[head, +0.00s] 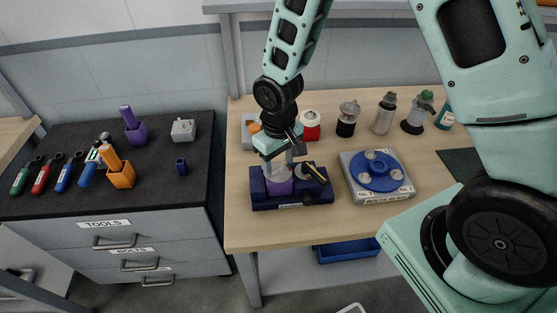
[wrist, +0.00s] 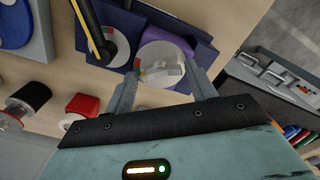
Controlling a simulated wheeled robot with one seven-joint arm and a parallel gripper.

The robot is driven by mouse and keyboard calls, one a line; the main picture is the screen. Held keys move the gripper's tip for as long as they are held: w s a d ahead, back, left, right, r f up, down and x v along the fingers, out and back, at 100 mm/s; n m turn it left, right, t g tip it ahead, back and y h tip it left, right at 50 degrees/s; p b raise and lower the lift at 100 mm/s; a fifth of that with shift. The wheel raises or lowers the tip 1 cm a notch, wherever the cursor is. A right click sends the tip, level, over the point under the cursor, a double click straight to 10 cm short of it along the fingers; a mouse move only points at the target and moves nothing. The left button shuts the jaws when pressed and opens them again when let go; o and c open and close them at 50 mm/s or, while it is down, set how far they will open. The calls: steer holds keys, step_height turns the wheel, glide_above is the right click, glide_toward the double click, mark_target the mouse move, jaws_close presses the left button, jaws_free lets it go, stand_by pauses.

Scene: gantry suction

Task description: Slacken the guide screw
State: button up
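A dark blue fixture (head: 292,198) sits at the front left of the wooden table. It carries a purple mount (head: 278,187), also seen in the wrist view (wrist: 181,44), with a pale round dial (wrist: 160,52) bearing coloured marks and a raised grey bar-shaped knob (wrist: 166,72). I cannot tell for certain whether this knob is the guide screw. My gripper (head: 279,166) points down over the purple mount. In the wrist view its fingers (wrist: 163,75) are apart on either side of the knob; contact is unclear. Beside it is a second dial (wrist: 111,46) with a yellow-and-black lever (head: 315,173).
Right of the fixture is a grey box with a blue round plate (head: 376,171). Behind stand a red-and-white container (head: 310,126), a black-and-grey one (head: 347,119) and several bottles (head: 384,114). The table's front strip is clear.

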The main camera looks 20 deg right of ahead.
steer(key=c, duration=0.6)
steer(key=shift+n, duration=0.5)
steer(key=n, duration=0.2)
steer(key=shift+n, duration=2)
steer(key=o, duration=1)
steer(key=shift+r, duration=0.1)
